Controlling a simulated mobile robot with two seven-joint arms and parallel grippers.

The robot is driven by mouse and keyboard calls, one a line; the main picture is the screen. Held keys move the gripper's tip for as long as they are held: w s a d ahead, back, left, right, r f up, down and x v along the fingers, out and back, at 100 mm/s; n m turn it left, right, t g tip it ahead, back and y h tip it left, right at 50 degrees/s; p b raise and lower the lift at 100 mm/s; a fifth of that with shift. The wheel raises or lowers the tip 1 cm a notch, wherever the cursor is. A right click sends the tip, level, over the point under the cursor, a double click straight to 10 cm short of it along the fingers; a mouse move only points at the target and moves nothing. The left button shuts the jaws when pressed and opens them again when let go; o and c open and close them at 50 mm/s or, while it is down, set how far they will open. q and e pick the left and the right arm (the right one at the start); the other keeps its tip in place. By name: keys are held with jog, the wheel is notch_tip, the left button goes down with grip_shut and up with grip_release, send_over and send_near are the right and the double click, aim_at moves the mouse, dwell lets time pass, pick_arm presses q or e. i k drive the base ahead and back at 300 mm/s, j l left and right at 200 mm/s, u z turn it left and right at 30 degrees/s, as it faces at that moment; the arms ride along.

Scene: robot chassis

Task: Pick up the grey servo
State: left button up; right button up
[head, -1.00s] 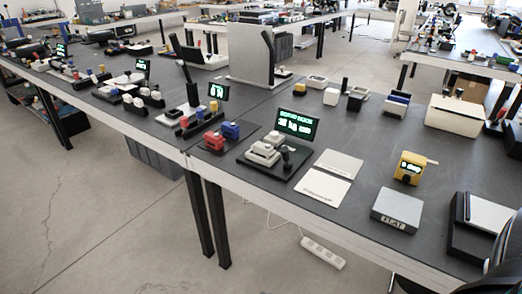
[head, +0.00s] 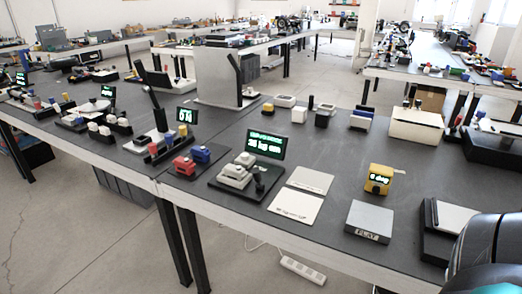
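I cannot tell for sure which object is the grey servo. Several pale grey-white blocks (head: 235,176) sit on a black station beside a green-lit display (head: 265,145) on the near table. A red block (head: 183,165) and a blue block (head: 201,154) stand to their left. A white block (head: 298,116) and a dark block (head: 322,118) stand further back. Neither gripper shows; only a dark rounded part, likely of my own arm, fills the lower right corner.
The dark table (head: 345,158) has clear room in its middle. A yellow device (head: 379,179), a grey "FLAT" plate (head: 369,219) and pale plates (head: 296,205) lie near the front edge. A tall grey panel (head: 217,77) and a white box (head: 415,127) stand behind.

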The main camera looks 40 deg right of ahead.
aim_at(237, 172)
jog(key=i+j, duration=0.15)
jog(key=i, duration=0.25)
jog(key=i+j, duration=0.1)
jog(key=i, duration=0.35)
jog(key=i+j+z, duration=0.1)
jog(key=i, duration=0.3)
